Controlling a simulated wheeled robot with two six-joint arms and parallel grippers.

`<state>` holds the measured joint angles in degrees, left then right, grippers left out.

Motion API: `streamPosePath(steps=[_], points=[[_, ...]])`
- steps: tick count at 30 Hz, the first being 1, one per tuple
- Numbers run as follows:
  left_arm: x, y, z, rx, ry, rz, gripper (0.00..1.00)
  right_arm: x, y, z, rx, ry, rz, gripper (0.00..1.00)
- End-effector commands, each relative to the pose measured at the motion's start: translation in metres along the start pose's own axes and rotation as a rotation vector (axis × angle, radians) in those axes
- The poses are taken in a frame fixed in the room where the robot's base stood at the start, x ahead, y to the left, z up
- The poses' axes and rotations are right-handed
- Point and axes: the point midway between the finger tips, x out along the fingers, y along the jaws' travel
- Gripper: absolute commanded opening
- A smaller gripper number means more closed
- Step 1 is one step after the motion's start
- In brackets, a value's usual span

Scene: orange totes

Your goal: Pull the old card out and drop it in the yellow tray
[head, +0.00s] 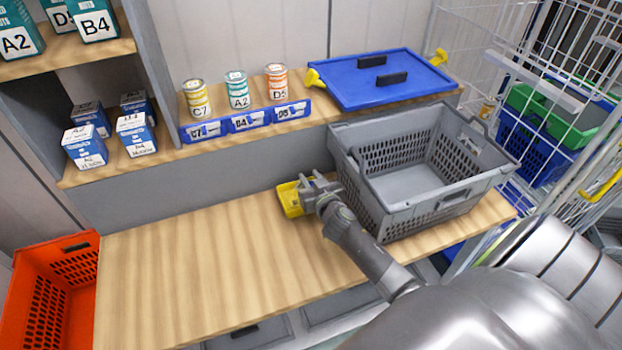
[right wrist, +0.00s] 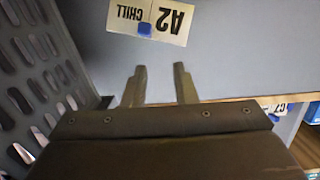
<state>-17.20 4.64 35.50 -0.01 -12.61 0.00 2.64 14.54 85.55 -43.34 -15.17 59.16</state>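The small yellow tray (head: 289,200) stands on the wooden bench, partly hidden by my right gripper (head: 313,187), which is beside and over its right side. In the right wrist view my right gripper (right wrist: 155,85) has its two fingers apart, with nothing between them. A pale card reading A2 CHILL (right wrist: 168,15), upside down with a blue piece at its lower edge, shows against a grey surface beyond the fingertips and apart from them. Three blue holders with white cards (head: 247,121) line the shelf edge below the cans; the middle card seems to read D4 or B4. My left gripper is not in view.
A grey crate (head: 376,210) stands right of my right gripper. An orange tote (head: 84,285) is at left. The bench's left part is clear.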

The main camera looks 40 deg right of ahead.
Motion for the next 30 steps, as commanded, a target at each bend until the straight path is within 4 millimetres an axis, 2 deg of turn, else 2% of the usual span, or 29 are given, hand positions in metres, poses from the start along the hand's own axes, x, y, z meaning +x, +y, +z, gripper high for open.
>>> streamPosePath(steps=[2,10,14,20,30], points=[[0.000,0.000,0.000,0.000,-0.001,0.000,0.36,0.000,0.000,0.000,0.000,0.000,0.000,0.35],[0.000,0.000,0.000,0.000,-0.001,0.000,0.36,-0.001,0.000,0.000,0.000,0.000,0.000,0.35],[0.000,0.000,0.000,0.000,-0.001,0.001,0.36,-0.008,0.000,0.001,0.001,-0.001,0.000,0.35],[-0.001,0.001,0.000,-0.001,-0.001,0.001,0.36,-0.039,0.000,0.002,0.003,-0.003,0.001,0.35],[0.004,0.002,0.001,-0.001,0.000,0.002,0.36,-0.111,0.000,0.002,0.002,-0.002,0.001,0.35]])
